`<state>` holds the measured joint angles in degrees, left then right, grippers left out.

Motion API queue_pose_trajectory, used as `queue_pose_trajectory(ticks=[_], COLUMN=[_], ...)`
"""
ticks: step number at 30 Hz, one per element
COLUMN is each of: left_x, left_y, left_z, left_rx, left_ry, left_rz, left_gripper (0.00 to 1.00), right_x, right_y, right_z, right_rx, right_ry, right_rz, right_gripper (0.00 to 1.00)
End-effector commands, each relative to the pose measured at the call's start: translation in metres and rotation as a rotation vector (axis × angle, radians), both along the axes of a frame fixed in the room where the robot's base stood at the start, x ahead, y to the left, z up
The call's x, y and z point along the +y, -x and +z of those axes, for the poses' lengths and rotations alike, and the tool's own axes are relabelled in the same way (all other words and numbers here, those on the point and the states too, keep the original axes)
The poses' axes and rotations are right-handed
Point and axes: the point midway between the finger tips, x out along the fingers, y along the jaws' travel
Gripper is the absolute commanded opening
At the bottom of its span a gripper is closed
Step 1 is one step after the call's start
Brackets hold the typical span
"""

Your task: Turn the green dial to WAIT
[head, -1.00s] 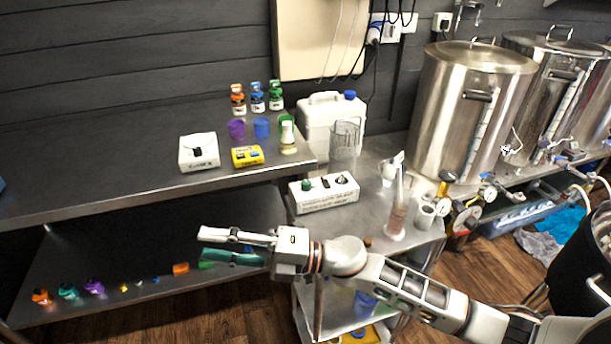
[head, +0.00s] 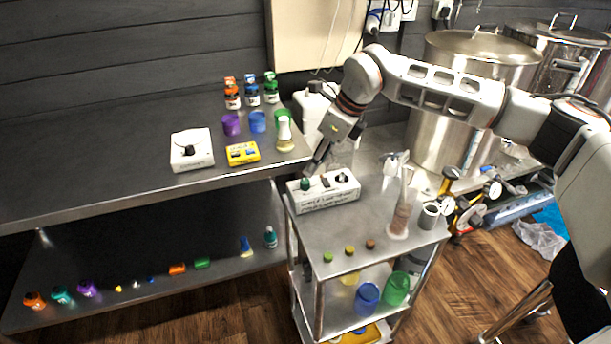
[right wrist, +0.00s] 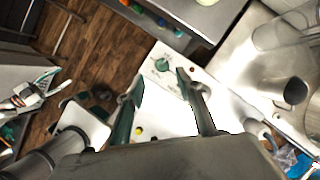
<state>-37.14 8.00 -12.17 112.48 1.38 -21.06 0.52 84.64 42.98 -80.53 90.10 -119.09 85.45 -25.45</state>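The white control box (head: 325,195) stands on the top of the steel cart. The green dial (head: 305,184) is at its left end, with a dark switch and a dark knob to its right. My right gripper (head: 317,163) points down just above the dial end of the box. In the right wrist view its two fingers (right wrist: 162,95) are apart and empty, with the green dial (right wrist: 162,65) beyond them; no contact shows. The dial's lettering is too small to read. A white gripper, apparently my left one (right wrist: 42,88), shows at the left edge of that view.
A second white box (head: 192,152) and a yellow box (head: 243,153) lie on the bench. A flask (head: 285,136) stands beside them. A tall cylinder (head: 401,205) stands right of the control box. Small caps (head: 349,250) lie at the cart's front. Large steel kettles (head: 470,70) stand behind.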

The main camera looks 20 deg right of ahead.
Motion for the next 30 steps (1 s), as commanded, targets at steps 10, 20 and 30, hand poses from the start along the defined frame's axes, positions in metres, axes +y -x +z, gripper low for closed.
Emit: queue_pose_trajectory(ticks=[10,20,30], left_x=[0.000,0.000,0.000], left_y=[0.001,0.003,0.003], left_z=[-0.003,-0.006,-0.007], left_rx=[0.003,0.007,0.007], left_ry=[0.000,0.000,0.000], left_rz=[0.000,0.000,0.000], left_gripper=[0.44,0.44,0.44], right_x=[0.007,0.018,0.018], right_y=[-0.011,-0.021,-0.022], right_z=[-0.036,-0.068,-0.070], right_rx=[-0.001,-0.003,-0.005], right_ry=[0.012,0.010,0.010], right_rz=[-0.004,-0.004,-0.004], right_gripper=[0.36,0.36,0.31])
